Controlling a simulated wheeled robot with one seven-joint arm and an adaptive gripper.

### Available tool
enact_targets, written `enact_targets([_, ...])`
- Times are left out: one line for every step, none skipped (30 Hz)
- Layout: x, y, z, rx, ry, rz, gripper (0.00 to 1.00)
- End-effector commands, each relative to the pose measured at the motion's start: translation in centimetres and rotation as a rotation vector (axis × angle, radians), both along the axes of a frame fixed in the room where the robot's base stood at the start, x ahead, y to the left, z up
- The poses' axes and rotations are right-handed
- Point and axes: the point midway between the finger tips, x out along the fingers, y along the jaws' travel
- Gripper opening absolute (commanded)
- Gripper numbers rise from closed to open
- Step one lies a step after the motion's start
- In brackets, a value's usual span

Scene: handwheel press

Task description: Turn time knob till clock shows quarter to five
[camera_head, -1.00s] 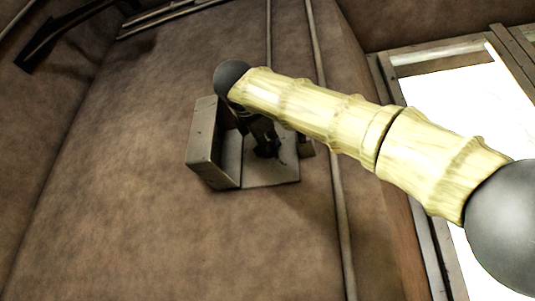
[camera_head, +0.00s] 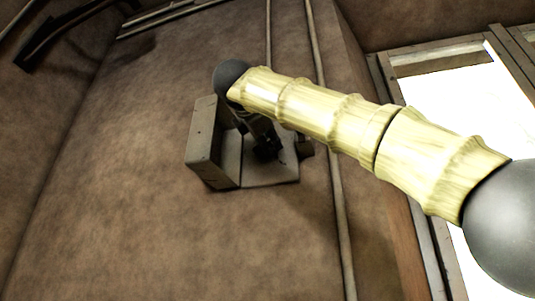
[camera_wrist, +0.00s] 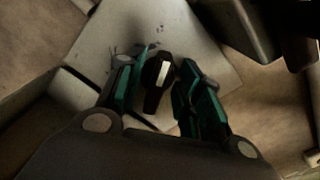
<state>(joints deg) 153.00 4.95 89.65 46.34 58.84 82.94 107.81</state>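In the wrist view, a black knob (camera_wrist: 157,85) with a white pointer mark sits on a pale grey plate (camera_wrist: 200,48). My gripper (camera_wrist: 168,64) has its two dark green fingers on either side of the knob. The left finger is very close to the knob, and I cannot tell if they touch. A gap shows between the knob and the right finger. Small dark marks, perhaps part of a clock face, show on the plate left of the fingers, but I cannot read a time. In the head view, the grey box (camera_head: 204,145) is on the wall, and my arm hides much of its front.
A vertical pipe (camera_head: 342,225) runs down the brown wall right of the box. A bright window (camera_head: 440,85) is at the right. A dark block (camera_wrist: 252,25) overhangs the plate's upper right in the wrist view. The wall below the box is clear.

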Motion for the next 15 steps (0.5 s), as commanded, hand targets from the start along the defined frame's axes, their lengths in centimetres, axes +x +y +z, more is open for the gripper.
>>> enact_targets([-0.3, 0.1, 0.1, 0.0, -0.001, 0.0, 0.36])
enact_targets([-0.5, 0.1, 0.1, 0.0, -0.001, 0.0, 0.36])
enact_targets([-0.9, 0.2, 0.1, 0.001, -0.002, 0.0, 0.36])
enact_targets([-1.2, 0.3, 0.1, 0.0, -0.002, 0.001, 0.36])
enact_targets([-1.6, 0.5, 0.1, -0.001, -0.002, 0.001, 0.36])
enact_targets([-2.2, 0.7, 0.1, -0.002, -0.002, 0.002, 0.36])
enact_targets([-2.7, 0.8, 0.1, -0.002, -0.002, 0.0, 0.36])
enact_targets([-3.2, 1.0, 0.1, -0.003, -0.002, 0.0, 0.36])
enact_targets([-4.0, 1.3, 0.1, -0.002, -0.002, 0.002, 0.36])
enact_targets([-4.5, 1.5, 0.1, -0.002, -0.002, 0.002, 0.36])
enact_targets([-5.0, 1.6, 0.1, -0.002, -0.002, 0.002, 0.36])
enact_targets([-5.7, 1.9, 0.0, -0.001, -0.001, 0.001, 0.36])
enact_targets([-6.2, 2.1, 0.0, -0.001, -0.001, 0.001, 0.36])
enact_targets([-6.8, 2.2, 0.1, -0.002, -0.002, 0.002, 0.36])
enact_targets([-7.5, 2.4, 0.1, -0.002, -0.001, 0.001, 0.36])
